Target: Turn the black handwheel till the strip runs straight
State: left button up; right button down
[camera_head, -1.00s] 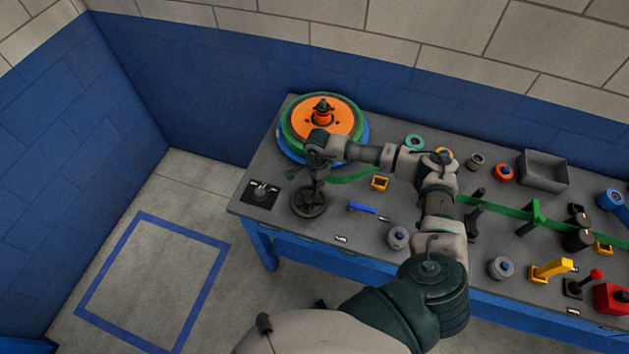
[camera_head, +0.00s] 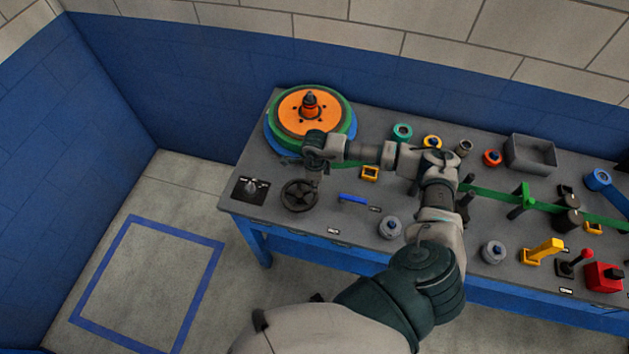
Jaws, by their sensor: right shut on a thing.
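The black handwheel (camera_head: 288,201) stands at the left front of the grey workbench. My right gripper (camera_head: 313,177) points down at its upper right rim and is shut on it; the exact contact is small and dark. The green strip (camera_head: 490,193) leaves the large reel with the orange hub (camera_head: 290,108), passes behind my right arm and runs right past the green guide post (camera_head: 522,200). Part of the strip is hidden by my arm, so I cannot tell if it runs straight there. My left gripper is not in view.
A black switch plate (camera_head: 249,191) lies left of the wheel, a blue-handled tool (camera_head: 352,199) right of it. Coloured rings and a grey tray (camera_head: 531,152) sit at the back. A yellow lever (camera_head: 543,250) and a red box (camera_head: 604,277) stand at front right.

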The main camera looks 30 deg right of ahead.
dwell(0.5)
jog(key=c, duration=1)
grip_release()
notch_tip(320, 180, up, 12)
jog(key=shift+a+f, duration=0.1)
